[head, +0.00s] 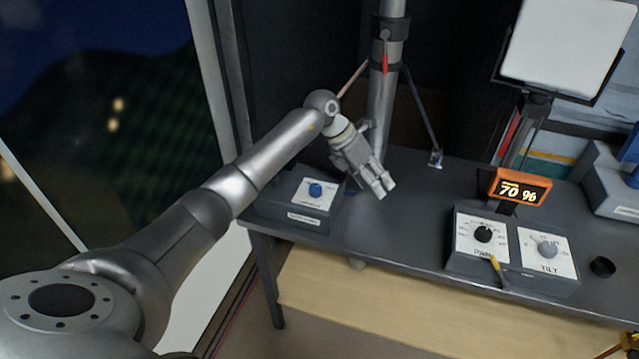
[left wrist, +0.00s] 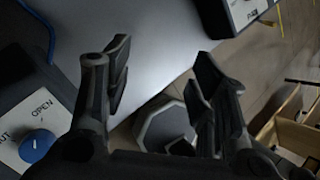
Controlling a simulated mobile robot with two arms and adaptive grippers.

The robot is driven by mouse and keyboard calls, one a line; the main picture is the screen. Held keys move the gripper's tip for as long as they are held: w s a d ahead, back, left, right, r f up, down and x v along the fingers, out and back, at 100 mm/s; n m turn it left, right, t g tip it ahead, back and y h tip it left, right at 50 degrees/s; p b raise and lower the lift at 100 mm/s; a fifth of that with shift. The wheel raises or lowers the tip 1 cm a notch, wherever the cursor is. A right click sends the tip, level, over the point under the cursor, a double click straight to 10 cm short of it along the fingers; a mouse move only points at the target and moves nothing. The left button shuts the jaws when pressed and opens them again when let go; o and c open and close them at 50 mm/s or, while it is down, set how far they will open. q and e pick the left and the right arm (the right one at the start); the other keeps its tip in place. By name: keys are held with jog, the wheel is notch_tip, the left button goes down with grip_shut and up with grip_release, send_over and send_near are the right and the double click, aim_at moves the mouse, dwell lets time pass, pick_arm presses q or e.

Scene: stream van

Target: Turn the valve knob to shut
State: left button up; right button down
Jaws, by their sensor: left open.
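The blue valve knob (head: 315,190) sits on a white-faced dark box (head: 290,212) at the left end of the grey table. In the left wrist view the knob (left wrist: 37,146) is at the lower left, beside a label reading OPEN and a partly cut-off word ending in "UT". My left gripper (head: 383,188) is open and empty, above the table to the right of the valve box. In the left wrist view its two fingers (left wrist: 160,85) are spread apart, with nothing between them. My right gripper is not clearly in view.
A control box with a black pan knob (head: 483,234) and a grey tilt knob (head: 547,249) stands to the right. An orange display (head: 520,189) reads 70 %. A metal pole (head: 382,110) rises behind my left gripper. The table (head: 410,220) is clear between the boxes.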

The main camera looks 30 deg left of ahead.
aim_at(315, 187)
pick_arm(q)
jog(key=s+a+r+n+g+y, duration=0.1)
jog(key=s+a+r+g+y, duration=0.15)
jog(key=a, duration=0.45)
jog(key=s+a+r+g+y, duration=0.1)
jog(key=a+r+y, duration=0.2)
jog(key=a, duration=0.5)
jog(key=f, duration=0.3)
jog(key=f+p, duration=0.1)
jog(key=f, duration=0.3)
jog(key=f+p, duration=0.1)
jog(key=f, duration=0.3)
jog(key=shift+d+f, duration=0.1)
jog(key=shift+d, duration=0.25)
jog(key=c, duration=1)
jog(key=shift+p, duration=0.3)
jog(key=shift+c, duration=0.2)
